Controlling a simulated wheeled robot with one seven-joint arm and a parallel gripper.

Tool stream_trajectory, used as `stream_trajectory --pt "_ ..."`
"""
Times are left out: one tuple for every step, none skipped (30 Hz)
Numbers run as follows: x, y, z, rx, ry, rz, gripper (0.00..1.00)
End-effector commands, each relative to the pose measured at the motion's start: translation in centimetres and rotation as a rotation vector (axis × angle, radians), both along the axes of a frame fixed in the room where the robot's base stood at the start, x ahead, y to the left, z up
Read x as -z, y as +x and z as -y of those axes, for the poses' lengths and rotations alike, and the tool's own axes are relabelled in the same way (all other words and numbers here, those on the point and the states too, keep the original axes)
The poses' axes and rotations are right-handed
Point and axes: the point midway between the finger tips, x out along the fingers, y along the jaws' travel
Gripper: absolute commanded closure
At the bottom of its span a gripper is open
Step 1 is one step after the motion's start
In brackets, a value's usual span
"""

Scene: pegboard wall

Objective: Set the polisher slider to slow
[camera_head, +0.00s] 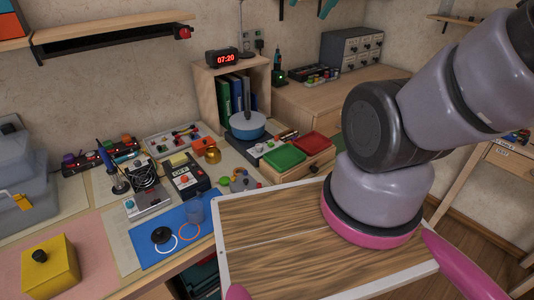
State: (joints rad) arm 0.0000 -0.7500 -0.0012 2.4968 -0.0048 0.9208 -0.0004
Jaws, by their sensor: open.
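I cannot pick out the polisher or its slider with certainty. A blue round device (247,126) with an upright grey stem stands in front of the wooden shelf box. A black and grey box (186,176) with an OFF label and a red button stands left of it on the bench. No slider setting can be read. My gripper (350,286) is at the bottom right, open, its pink fingers wide apart and partly cut off by the frame. It is well to the right of these devices, and nothing is seen held in it.
A white-rimmed wooden board (262,238) lies beneath my arm. Green (285,157) and red (310,145) trays stand behind it. A blue mat (150,250) with rings, a soldering iron (115,178) and a yellow box (50,268) occupy the left bench. A clock (222,57) tops the shelf box.

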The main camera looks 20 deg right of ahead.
Motion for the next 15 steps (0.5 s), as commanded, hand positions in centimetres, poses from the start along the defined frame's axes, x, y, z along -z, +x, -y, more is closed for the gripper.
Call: stream_trajectory --pt "0.0 0.0 0.0 0.0 0.0 0.0 0.33" --pt "0.0 0.0 0.0 0.0 0.0 0.0 0.33" --pt "0.0 0.0 0.0 0.0 0.0 0.0 0.33" --pt "0.0 0.0 0.0 0.0 0.0 0.0 0.33" --pt "0.0 0.0 0.0 0.0 0.0 0.0 0.33" --pt "0.0 0.0 0.0 0.0 0.0 0.0 0.33" --pt "0.0 0.0 0.0 0.0 0.0 0.0 0.33" --pt "0.0 0.0 0.0 0.0 0.0 0.0 0.33" --pt "0.0 0.0 0.0 0.0 0.0 0.0 0.41" --pt "0.0 0.0 0.0 0.001 0.001 0.0 0.52" --pt "0.0 0.1 0.0 0.002 0.001 -0.002 0.55" --pt "0.0 0.3 0.0 0.005 0.003 -0.007 0.55" --pt "0.1 0.6 0.0 0.01 0.005 -0.013 0.55" --pt "0.2 1.0 0.1 0.016 0.008 -0.021 0.55" --pt "0.3 1.7 0.1 0.029 0.014 -0.036 0.55"
